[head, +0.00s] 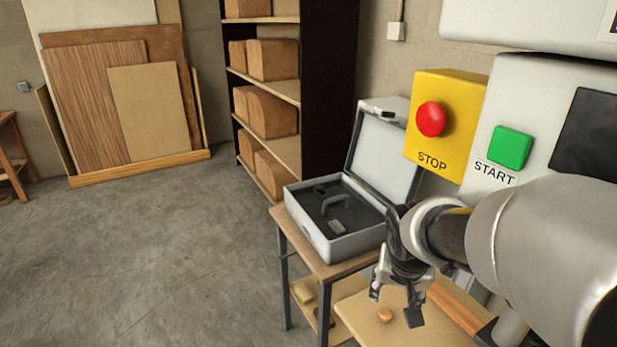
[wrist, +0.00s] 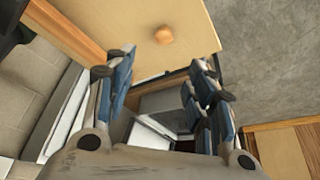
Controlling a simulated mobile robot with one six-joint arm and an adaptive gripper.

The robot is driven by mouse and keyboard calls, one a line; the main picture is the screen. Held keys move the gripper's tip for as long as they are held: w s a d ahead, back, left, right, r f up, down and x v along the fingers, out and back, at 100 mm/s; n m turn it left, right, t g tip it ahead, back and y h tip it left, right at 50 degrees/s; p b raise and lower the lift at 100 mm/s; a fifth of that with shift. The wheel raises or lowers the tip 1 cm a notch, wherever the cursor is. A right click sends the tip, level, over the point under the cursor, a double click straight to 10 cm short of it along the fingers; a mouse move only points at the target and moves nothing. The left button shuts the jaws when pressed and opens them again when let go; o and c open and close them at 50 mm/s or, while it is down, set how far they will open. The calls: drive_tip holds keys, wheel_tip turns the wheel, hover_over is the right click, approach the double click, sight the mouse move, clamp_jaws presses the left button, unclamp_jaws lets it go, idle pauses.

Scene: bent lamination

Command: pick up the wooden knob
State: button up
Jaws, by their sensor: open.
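The wooden knob (head: 385,314) is a small round orange-brown piece. It lies on a light wooden board (head: 362,325) at the bottom of the head view. The wrist view shows the knob (wrist: 163,34) on the board (wrist: 185,15), beyond the fingertips and nearer the top. My gripper (head: 397,305) is above the board and close to the knob in the head view. In the wrist view my gripper (wrist: 160,75) has its fingers wide apart with nothing between them. The knob is fully visible and appears apart from the fingers.
An open grey case (head: 340,246) stands on a small table (head: 318,262) beside the arm. A yellow STOP box (head: 455,95) and a green START button (head: 510,147) are at the right. The concrete floor (head: 150,250) at left is clear.

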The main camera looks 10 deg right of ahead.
drive_tip(key=b, duration=0.2)
hover_over(386, 312)
drive_tip(key=s, duration=0.2)
drive_tip(key=f, duration=0.7)
drive_tip(key=shift+w+a+f, duration=0.1)
drive_tip(key=shift+w+a, duration=0.05)
drive_tip(key=shift+a, duration=0.1)
drive_tip(key=b+x, duration=0.1)
drive_tip(key=x, duration=0.2)
drive_tip(key=b+x, duration=0.1)
drive_tip(key=x, duration=0.1)
drive_tip(key=shift+s+a+f+b, duration=0.2)
drive_tip(key=shift+s+b, duration=0.05)
drive_tip(key=shift+b, duration=0.1)
drive_tip(key=shift+r, duration=0.1)
drive_tip(key=c, duration=0.8)
